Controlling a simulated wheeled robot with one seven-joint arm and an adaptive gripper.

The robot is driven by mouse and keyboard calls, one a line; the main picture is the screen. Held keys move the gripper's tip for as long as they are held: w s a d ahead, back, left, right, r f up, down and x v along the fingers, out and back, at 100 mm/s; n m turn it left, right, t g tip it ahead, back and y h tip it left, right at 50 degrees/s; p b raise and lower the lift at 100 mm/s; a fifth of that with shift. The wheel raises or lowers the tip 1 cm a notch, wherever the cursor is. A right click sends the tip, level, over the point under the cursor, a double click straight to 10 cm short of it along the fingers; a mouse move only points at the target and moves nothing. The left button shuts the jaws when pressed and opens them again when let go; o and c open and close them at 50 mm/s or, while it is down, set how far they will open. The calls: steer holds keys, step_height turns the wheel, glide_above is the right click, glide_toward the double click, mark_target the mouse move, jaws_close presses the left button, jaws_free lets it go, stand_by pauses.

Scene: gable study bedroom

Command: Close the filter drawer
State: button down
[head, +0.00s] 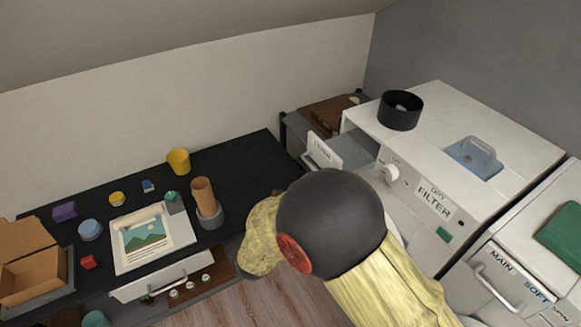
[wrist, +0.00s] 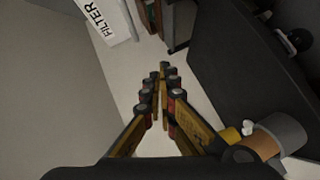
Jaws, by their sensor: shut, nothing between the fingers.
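The filter drawer (head: 324,153) sticks out from the left side of the white machine (head: 510,130) marked "DRY FILTER". Its white front stands away from the body, with the grey drawer showing behind it. In the wrist view the white front (wrist: 103,20) with the word "FILTER" is at the upper left. My gripper (wrist: 163,75) is shut and empty, with its fingertips to the right of and below that front, apart from it in the picture. In the head view my arm hides the gripper fingers.
A black desk (head: 240,165) on the left holds a yellow cup (head: 178,162), a brown cylinder in a grey holder (head: 209,216), a picture board (head: 150,242) and small items. A black round container (head: 400,110) stands on the machine. A second machine (head: 505,275) is at the right.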

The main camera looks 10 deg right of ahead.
step_height(320, 180, up, 3)
steer(key=d+n+h, duration=0.1)
steer(key=d, duration=0.1)
steer(key=b, duration=0.3)
glide_toward(306, 159)
steer(key=w+f, duration=0.1)
steer(key=w, duration=0.2)
steer(key=shift+w+d+f+n+t, duration=0.15)
steer(key=shift+w+d+n+t, duration=0.3)
steer(key=shift+d, duration=0.3)
steer(key=shift+d, duration=0.15)
steer(key=w+d, duration=0.1)
steer(key=d, duration=0.4)
steer(key=w+d, duration=0.2)
steer(key=d, duration=0.3)
steer(key=w+d, duration=0.2)
steer(key=d, duration=0.3)
steer(key=shift+d, duration=0.3)
steer(key=shift+w, duration=0.1)
